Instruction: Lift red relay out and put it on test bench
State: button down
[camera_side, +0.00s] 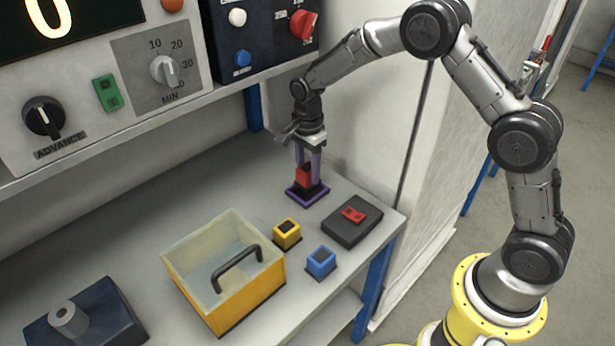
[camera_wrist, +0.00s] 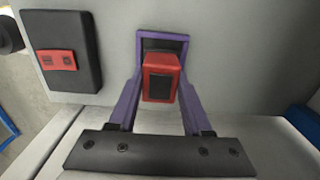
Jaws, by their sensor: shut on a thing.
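The red relay (camera_side: 303,176) is a small red block with a dark face, near the back right of the bench. It also shows in the wrist view (camera_wrist: 161,70). My gripper (camera_side: 306,171) points down with its purple fingers shut on the relay from both sides. The relay is upright at or just above a purple-rimmed square base (camera_side: 318,192) with a dark middle. I cannot tell whether it touches the base. The rim shows behind the relay in the wrist view (camera_wrist: 162,36). No test bench label is readable.
A dark box with a red panel (camera_side: 353,221) lies right of the base. Yellow (camera_side: 287,234) and blue (camera_side: 321,262) blocks stand in front. A yellow bin with a black handle (camera_side: 230,305) and a dark block with a grey cylinder (camera_side: 100,320) are nearer. A control panel overhangs behind.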

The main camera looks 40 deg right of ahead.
jog(key=s+r, duration=1)
jog(key=s, duration=0.4)
send_over(260, 217)
jog(key=f, duration=0.9)
jog(key=shift+s+d+f, duration=0.15)
jog(key=shift+s+f, duration=0.1)
jog(key=shift+s, duration=0.15)
jog(key=shift+w+f, duration=0.45)
jog(key=shift+f, duration=1.6)
jog(key=shift+f, duration=0.15)
